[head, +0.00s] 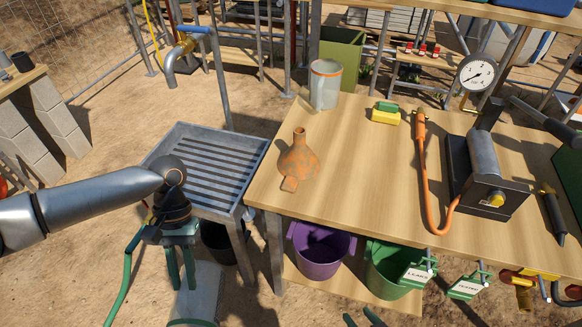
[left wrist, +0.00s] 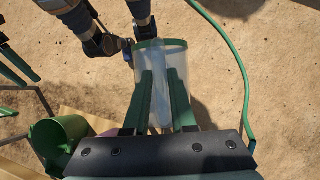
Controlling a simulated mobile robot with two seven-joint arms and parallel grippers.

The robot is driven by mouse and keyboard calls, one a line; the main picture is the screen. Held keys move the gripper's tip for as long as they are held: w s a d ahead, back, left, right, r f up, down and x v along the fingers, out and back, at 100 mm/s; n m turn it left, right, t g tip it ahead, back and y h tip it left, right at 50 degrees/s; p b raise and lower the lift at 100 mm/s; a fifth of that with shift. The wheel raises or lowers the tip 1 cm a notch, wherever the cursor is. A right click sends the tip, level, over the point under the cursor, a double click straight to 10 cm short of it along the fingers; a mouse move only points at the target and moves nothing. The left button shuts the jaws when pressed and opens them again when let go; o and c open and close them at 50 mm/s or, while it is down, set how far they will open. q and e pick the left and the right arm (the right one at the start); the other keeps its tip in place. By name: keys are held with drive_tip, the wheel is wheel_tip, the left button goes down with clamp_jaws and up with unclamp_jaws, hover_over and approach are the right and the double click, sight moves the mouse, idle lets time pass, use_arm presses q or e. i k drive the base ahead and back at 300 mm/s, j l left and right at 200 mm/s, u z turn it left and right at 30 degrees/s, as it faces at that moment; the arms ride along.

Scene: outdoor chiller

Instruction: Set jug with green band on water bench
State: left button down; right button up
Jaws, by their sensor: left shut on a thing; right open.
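The jug with the green band (head: 197,295) is clear, with a green band at one end, and hangs low in front of the water bench in the head view. My left gripper (head: 182,268) is shut on it, above the ground and apart from the bench. In the left wrist view the jug (left wrist: 176,75) sits between the green fingers (left wrist: 164,90). The water bench (head: 245,178) is a grey metal slatted stand under a tap, and its top looks empty. My right gripper (head: 364,318) is open, only its green fingertips showing at the bottom edge.
A wooden table (head: 370,175) stands right of the bench, bearing an orange-banded jug (head: 325,85), a rusty funnel (head: 298,160) and a sponge (head: 385,114). The tap (head: 180,55) overhangs the bench. Purple (head: 320,248) and green (head: 385,268) buckets stand below the table. A green hose (head: 126,270) hangs beside my left gripper.

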sight(370, 176)
drive_tip(key=k+l, duration=0.1)
drive_tip(key=l, duration=0.85)
drive_tip(key=k+l, duration=0.15)
drive_tip(key=l, duration=0.35)
